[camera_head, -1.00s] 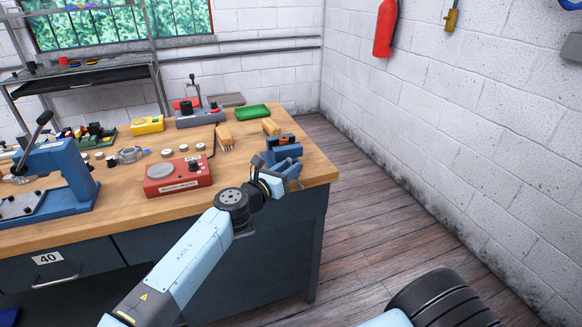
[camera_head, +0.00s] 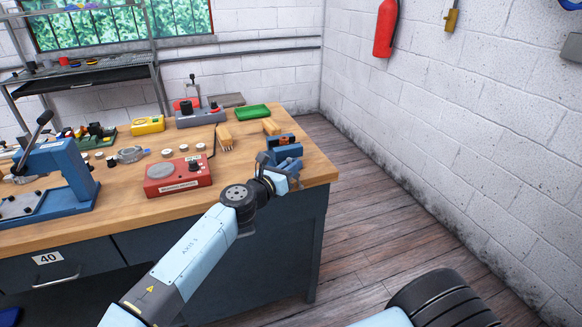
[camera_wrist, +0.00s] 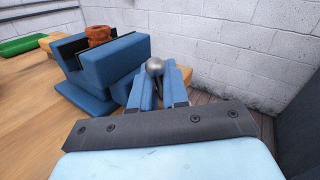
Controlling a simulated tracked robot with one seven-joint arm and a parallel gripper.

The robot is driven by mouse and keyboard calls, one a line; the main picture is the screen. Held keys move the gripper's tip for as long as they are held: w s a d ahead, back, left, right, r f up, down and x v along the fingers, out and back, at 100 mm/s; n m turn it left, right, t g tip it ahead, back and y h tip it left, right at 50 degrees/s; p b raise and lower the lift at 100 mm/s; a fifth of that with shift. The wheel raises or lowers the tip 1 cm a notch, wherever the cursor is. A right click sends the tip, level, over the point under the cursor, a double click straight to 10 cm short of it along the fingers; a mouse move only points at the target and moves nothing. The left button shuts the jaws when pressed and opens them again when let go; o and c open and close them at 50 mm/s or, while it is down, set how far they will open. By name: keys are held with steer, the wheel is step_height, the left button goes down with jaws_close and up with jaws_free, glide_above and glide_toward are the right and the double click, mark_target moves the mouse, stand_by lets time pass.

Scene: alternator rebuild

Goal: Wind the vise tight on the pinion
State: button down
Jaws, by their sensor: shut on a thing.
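The blue vise (camera_head: 284,152) stands at the right front corner of the workbench. It shows larger in the wrist view (camera_wrist: 112,66). The copper-brown pinion (camera_wrist: 98,36) sits between its dark-lined jaws; from these frames I cannot tell how tightly they press on it. My gripper (camera_wrist: 158,82) is at the vise's front side, with its two blue fingers shut on the vise handle. The handle's round metal ball end (camera_wrist: 155,66) shows between the fingertips. Most of the handle and the screw are hidden. In the head view my wrist partly covers the gripper (camera_head: 289,176).
A red tester box (camera_head: 178,175) and a yellow-handled brush (camera_head: 224,136) lie left of the vise. A green tray (camera_head: 252,111) is at the back. A blue press (camera_head: 58,178) stands at the left. A white block wall (camera_head: 450,130) rises at right.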

mark_target(303, 186)
steer(key=shift+d+g, duration=0.1)
steer(key=shift+g, duration=0.2)
steer(key=shift+w+d+r+m+g+y, duration=0.1)
steer(key=shift+d+m+g+y, duration=0.15)
steer(key=shift+m+g+y, duration=0.35)
steer(key=shift+w+d+f+m+g+y, duration=0.1)
steer(key=shift+d+m+g+y, duration=0.2)
steer(key=shift+y, duration=0.5)
steer(key=shift+w+d+r+m+g+y, duration=0.1)
steer(key=shift+d+m+g+y, duration=0.15)
steer(key=shift+m+g+y, duration=0.35)
steer(key=shift+w+d+f+m+g+y, duration=0.1)
steer(key=shift+d+m+g+y, duration=0.2)
steer(key=shift+y, duration=0.45)
steer(key=shift+d+f+m+g+y, duration=0.2)
steer(key=shift+m+g+y, duration=0.1)
steer(key=shift+y, duration=0.4)
steer(key=shift+w+d+f+m+g+y, duration=0.1)
steer(key=shift+d+m+g+y, duration=0.15)
steer(key=shift+y, duration=0.5)
steer(key=shift+d+y, duration=0.15)
steer(key=shift+y, duration=0.35)
steer(key=shift+d+f+m+g+y, duration=0.25)
steer(key=shift+f+m+g+y, duration=0.2)
steer(key=shift+y, duration=0.55)
steer(key=shift+d+f+m+g+y, duration=0.3)
steer(key=shift+m+g+y, duration=0.15)
steer(key=shift+y, duration=0.55)
